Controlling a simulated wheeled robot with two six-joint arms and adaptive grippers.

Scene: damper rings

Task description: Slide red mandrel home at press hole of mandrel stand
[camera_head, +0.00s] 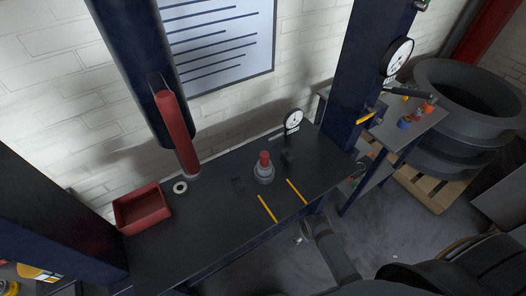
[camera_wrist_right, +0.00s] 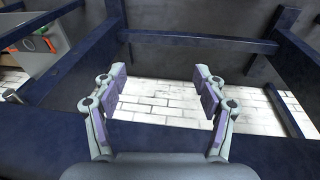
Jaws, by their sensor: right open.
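A red mandrel (camera_head: 264,158) stands upright in a grey round stand (camera_head: 263,174) on the dark bench, below the press. How deep it sits and the press hole itself are hidden. My right gripper (camera_wrist_right: 162,88) is open and empty in the right wrist view, with dark blue frame bars and a brick wall beyond its fingers. In the head view my right arm (camera_head: 333,254) is low in front of the bench, apart from the mandrel. My left gripper is not in view.
On the bench (camera_head: 210,235) are a red tray (camera_head: 142,208), a pale ring (camera_head: 180,187), yellow strips (camera_head: 267,209) and a dial gauge (camera_head: 293,119). A red cylinder (camera_head: 176,130) hangs above the ring. Blue posts (camera_head: 356,85) flank the bench. A side table (camera_head: 421,119) stands right.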

